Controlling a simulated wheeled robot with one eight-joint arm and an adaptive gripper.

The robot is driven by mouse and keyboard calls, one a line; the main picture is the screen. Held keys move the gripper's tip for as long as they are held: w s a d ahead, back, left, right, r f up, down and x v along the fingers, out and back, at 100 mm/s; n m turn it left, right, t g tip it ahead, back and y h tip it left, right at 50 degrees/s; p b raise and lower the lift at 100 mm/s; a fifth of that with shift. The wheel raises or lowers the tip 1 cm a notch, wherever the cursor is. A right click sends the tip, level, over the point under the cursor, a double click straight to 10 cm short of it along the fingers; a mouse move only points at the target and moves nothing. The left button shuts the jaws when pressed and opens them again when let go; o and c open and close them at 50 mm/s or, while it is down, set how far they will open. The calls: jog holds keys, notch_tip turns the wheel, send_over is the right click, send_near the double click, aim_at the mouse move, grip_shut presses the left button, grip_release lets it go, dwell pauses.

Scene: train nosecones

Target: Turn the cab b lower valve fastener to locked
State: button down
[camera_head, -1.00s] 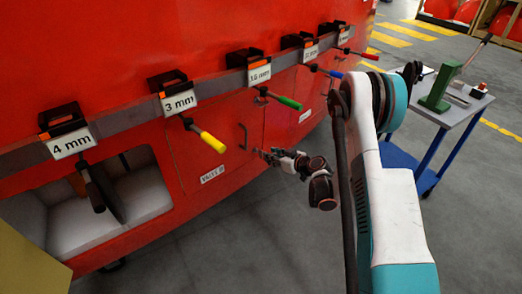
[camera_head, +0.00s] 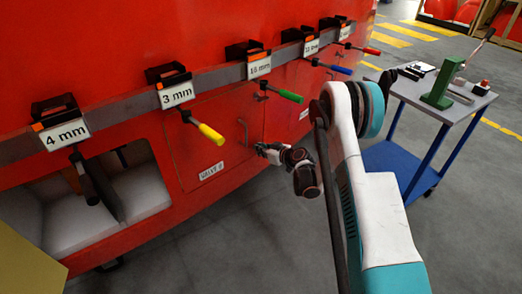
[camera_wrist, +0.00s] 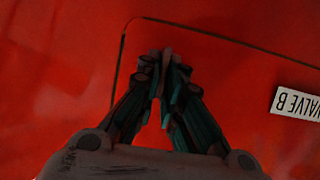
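The red valve hatch (camera_head: 190,160) in the side of the nosecone carries a VALVE label (camera_head: 208,171). It reads VALVE B upside down in the wrist view (camera_wrist: 298,103). My gripper (camera_head: 262,148) is at the hatch's lower right corner. In the wrist view my gripper (camera_wrist: 167,58) points at the panel just inside the hatch outline. Its fingertips are drawn close together around a small greyish piece (camera_wrist: 167,52), which looks like the lower fastener. The fingers hide most of it, and its turn angle cannot be read.
Coloured-handled tools hang above the hatch, including a yellow one (camera_head: 211,134) and a green one (camera_head: 290,96). An open compartment (camera_head: 150,190) is at left. A blue-framed cart (camera_head: 395,165) stands at right. The floor below the hatch is clear.

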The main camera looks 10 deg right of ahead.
jog(key=shift+m, duration=0.3)
jog(key=shift+w+d+f+m+y, duration=0.1)
jog(key=shift+d+f+m+y, duration=0.1)
jog(key=shift+m+y, duration=1.5)
jog(key=shift+w+d+f+m+y, duration=0.15)
jog(key=shift+m+y, duration=0.6)
jog(key=shift+m, duration=1.8)
jog(key=shift+d+f+m+y, duration=0.25)
jog(key=shift+m+y, duration=1)
jog(key=shift+m, duration=0.9)
jog(key=c, duration=1.8)
grip_release()
jog(key=v, duration=1.2)
jog(key=shift+r, duration=0.1)
